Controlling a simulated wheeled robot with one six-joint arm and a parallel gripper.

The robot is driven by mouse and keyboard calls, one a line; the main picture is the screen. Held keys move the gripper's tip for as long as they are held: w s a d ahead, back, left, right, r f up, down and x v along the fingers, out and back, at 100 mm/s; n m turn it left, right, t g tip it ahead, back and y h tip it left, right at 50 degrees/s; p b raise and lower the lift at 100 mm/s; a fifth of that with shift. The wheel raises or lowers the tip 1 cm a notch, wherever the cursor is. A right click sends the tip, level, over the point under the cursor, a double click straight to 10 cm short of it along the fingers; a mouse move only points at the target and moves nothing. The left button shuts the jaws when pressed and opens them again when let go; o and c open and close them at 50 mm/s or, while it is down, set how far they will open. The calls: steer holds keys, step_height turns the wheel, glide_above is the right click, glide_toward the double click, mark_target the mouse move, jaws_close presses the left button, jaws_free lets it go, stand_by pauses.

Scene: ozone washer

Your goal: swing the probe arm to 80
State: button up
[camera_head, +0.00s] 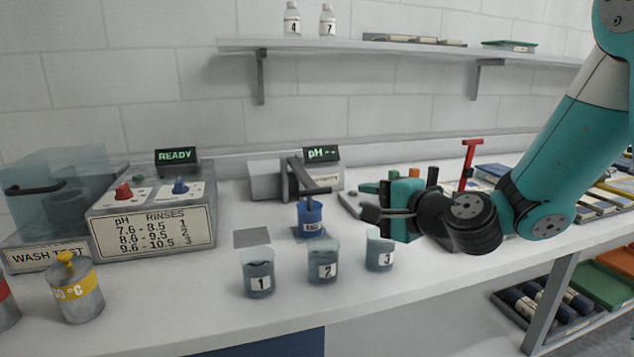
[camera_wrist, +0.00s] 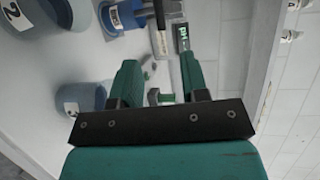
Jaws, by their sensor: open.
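The probe arm (camera_head: 302,176) is a dark grey bar at the pH meter (camera_head: 268,180). It reaches out above a blue cup (camera_head: 310,217). In the wrist view the bar (camera_wrist: 159,15) shows at the top, beside the blue cup (camera_wrist: 122,14). I cannot read a scale or an 80 mark. My gripper (camera_head: 370,213) is right of the probe arm and blue cup, apart from both, with its fingers pointing left. In the wrist view my gripper (camera_wrist: 160,78) is open, with nothing held between its fingers.
Beakers 1 (camera_head: 258,272), 2 (camera_head: 323,262) and 3 (camera_head: 380,251) stand along the front, beaker 3 close to my gripper. A display reading "pH --" (camera_head: 322,154) is behind. A rinse panel (camera_head: 150,225) is left. A red-handled stand (camera_head: 468,165) is right.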

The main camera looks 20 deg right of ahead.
mark_target(319, 193)
steer(key=p+x, duration=0.8)
steer(key=x, duration=0.6)
steer(key=shift+w+a, duration=0.1)
steer(key=shift+a, duration=0.05)
steer(key=shift+w+a+f+p, duration=0.1)
steer(key=shift+w+f+p, duration=0.1)
steer(key=shift+w+p, duration=0.15)
steer(key=shift+c, duration=0.2)
jaws_close()
